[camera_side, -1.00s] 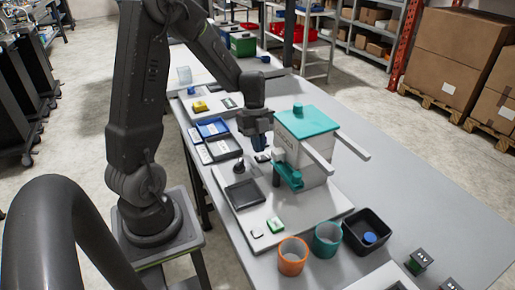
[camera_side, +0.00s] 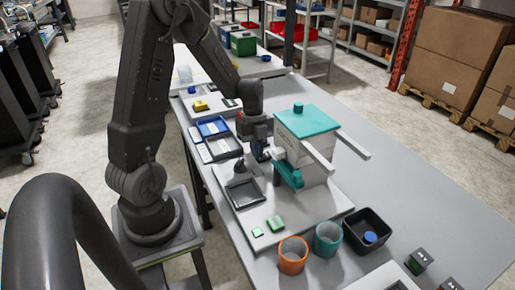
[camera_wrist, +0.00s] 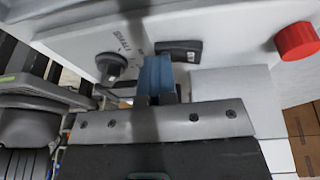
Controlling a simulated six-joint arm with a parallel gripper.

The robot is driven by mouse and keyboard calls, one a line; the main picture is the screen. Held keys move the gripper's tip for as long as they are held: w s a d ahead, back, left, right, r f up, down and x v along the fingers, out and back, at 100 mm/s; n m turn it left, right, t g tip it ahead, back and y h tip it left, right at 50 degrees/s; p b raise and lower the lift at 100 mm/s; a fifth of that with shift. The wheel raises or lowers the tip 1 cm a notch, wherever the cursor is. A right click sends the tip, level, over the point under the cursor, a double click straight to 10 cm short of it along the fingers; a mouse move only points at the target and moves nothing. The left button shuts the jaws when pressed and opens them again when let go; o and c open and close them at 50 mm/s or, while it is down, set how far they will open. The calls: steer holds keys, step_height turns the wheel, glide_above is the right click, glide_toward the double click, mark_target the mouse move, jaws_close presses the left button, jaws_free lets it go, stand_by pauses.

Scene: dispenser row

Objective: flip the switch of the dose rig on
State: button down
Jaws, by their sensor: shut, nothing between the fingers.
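The dose rig (camera_side: 290,150) is a white box with a teal lid and a teal spout, standing on a pale base plate. In the wrist view its white face (camera_wrist: 225,25) carries a dark rectangular part (camera_wrist: 179,47) that looks like the rocker switch. My gripper (camera_side: 261,153) is shut and empty at the rig's left side. In the wrist view its blue fingertips (camera_wrist: 155,72) are just below and left of the dark part; I cannot tell if they touch it. Which way the switch is tipped is unclear.
A dark round knob (camera_wrist: 115,66) and a red button (camera_wrist: 297,41) flank the switch. A dark tray (camera_side: 243,193) and a small green patch (camera_side: 257,232) lie in front. An orange cup (camera_side: 292,256), a teal cup (camera_side: 327,240) and a black bin (camera_side: 380,235) stand nearby.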

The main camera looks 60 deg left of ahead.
steer(key=shift+w+r, duration=0.25)
steer(key=shift+w, duration=0.45)
steer(key=shift+r, duration=0.25)
step_height(320, 180, up, 13)
steer(key=s+a, duration=0.2)
steer(key=shift+s+a, duration=0.35)
steer(key=shift+a, duration=0.05)
steer(key=shift+f, duration=0.1)
steer(key=s+d+r+n+t+y, duration=0.1)
steer(key=s+d+n+t, duration=0.1)
steer(key=d+n, duration=0.4)
steer(key=s+d+r+n+t+y, duration=0.1)
steer(key=s+d+r+n+t, duration=0.1)
steer(key=s+d+n, duration=0.2)
steer(key=s+d+r+n+t+y, duration=0.1)
steer(key=s+d+r+n+t, duration=0.1)
steer(key=d+n, duration=0.6)
steer(key=shift+s+d, duration=0.35)
steer(key=shift+s, duration=0.35)
